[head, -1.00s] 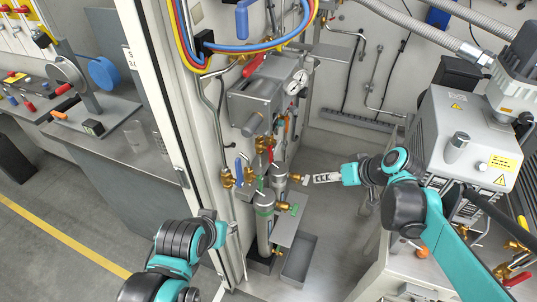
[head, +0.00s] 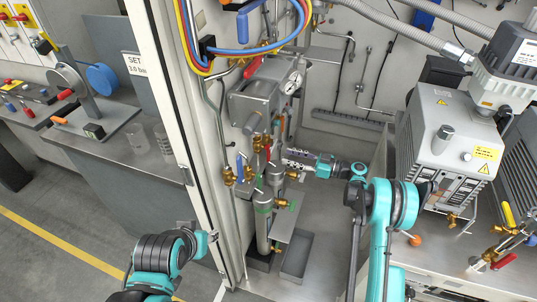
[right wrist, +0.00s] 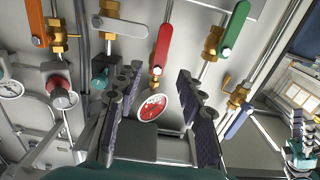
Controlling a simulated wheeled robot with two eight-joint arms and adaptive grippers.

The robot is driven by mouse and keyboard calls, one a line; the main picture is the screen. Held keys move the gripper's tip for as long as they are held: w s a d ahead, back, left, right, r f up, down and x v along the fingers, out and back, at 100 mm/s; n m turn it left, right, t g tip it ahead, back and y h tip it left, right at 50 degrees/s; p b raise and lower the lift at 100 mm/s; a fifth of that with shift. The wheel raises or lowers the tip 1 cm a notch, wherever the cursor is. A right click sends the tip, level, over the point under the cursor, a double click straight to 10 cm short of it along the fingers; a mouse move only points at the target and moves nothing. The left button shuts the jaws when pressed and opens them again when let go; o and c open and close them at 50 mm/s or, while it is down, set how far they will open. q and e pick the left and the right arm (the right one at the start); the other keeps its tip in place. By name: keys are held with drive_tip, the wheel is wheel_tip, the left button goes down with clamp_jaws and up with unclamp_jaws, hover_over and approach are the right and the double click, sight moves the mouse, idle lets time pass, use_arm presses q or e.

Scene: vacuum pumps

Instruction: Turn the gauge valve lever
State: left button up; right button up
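My right gripper (head: 288,156) reaches in from the right at the valve cluster in the head view. In the right wrist view it is open (right wrist: 159,82), with nothing held. A red lever (right wrist: 163,48) on a brass valve hangs between and beyond its fingers, above a red-faced gauge (right wrist: 152,107). I cannot tell for sure which lever is the gauge valve's.
In the wrist view, orange (right wrist: 38,22), grey (right wrist: 122,27) and green (right wrist: 236,27) levers surround the red one. A blue lever (head: 239,166) is left of the cluster. A pump (head: 450,140) stands at right. The cabinet post (head: 180,130) separates the left bench.

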sight(270, 152)
drive_tip(key=b+x, duration=0.2)
drive_tip(key=x, duration=0.5)
drive_tip(key=shift+f, duration=0.15)
drive_tip(key=shift+w+a, duration=0.1)
drive_tip(key=shift+a, duration=0.25)
clamp_jaws()
